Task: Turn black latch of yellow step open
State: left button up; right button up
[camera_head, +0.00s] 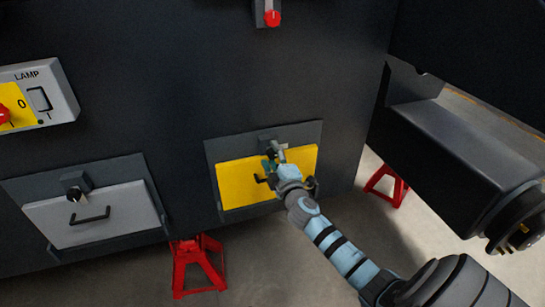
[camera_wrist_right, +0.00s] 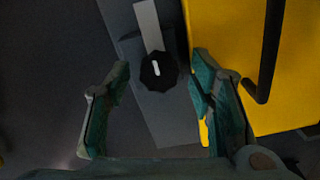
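The yellow step (camera_head: 237,186) is a yellow panel with a black handle, set in a grey frame on the dark chassis. It also shows in the right wrist view (camera_wrist_right: 301,70). Its black latch (camera_wrist_right: 158,72) is a round knob with a white mark, on a grey plate beside the yellow panel. In the head view my gripper largely hides the latch. My right gripper (camera_head: 275,160) is at the top of the yellow step. In the wrist view its fingers (camera_wrist_right: 162,74) are open, one on each side of the knob, with gaps visible. My left gripper is out of view.
A grey step (camera_head: 125,208) with its own black latch (camera_head: 77,194) and handle is at left. A lamp switch box (camera_head: 58,92) is at upper left and a red-tipped lever (camera_head: 272,17) at top. Red stands (camera_head: 198,266) are below.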

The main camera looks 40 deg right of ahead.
jog(key=v, duration=1.2)
